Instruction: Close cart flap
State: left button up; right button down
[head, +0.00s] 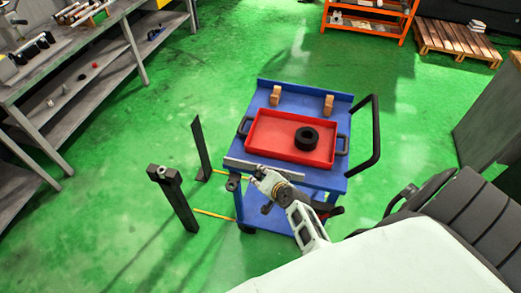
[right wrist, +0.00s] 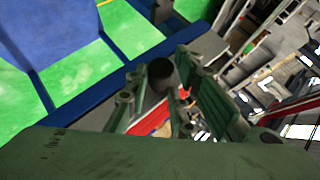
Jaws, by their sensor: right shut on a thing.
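A blue cart (head: 340,181) stands in the middle of the head view. A narrow grey flap (head: 240,163) runs along its near edge, in front of a red tray (head: 290,156). I cannot tell its exact tilt. My right gripper (head: 259,175) is at the near side of this flap, around its middle, and shut on it. The right wrist view shows the fingers (right wrist: 160,98) close up, with red of the tray beyond; the grip itself is partly hidden.
The tray holds a black ring (head: 306,138). Two wooden blocks (head: 328,105) stand behind it. A black handle (head: 375,135) is on the cart's right. Dark posts (head: 180,200) stand to the left, and a dark chair (head: 462,215) at right.

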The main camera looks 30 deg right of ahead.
jog(key=shift+s+d+f, duration=0.1)
jog(key=shift+s+f, duration=0.1)
jog(key=shift+f, duration=0.05)
jog(key=c, duration=1.6)
grip_release()
jog(key=shift+c, duration=0.2)
jog(key=shift+w+d, duration=0.1)
jog(key=shift+w, duration=0.05)
jog(key=shift+w, duration=0.1)
jog(key=shift+r, duration=0.1)
jog(key=v, duration=1.2)
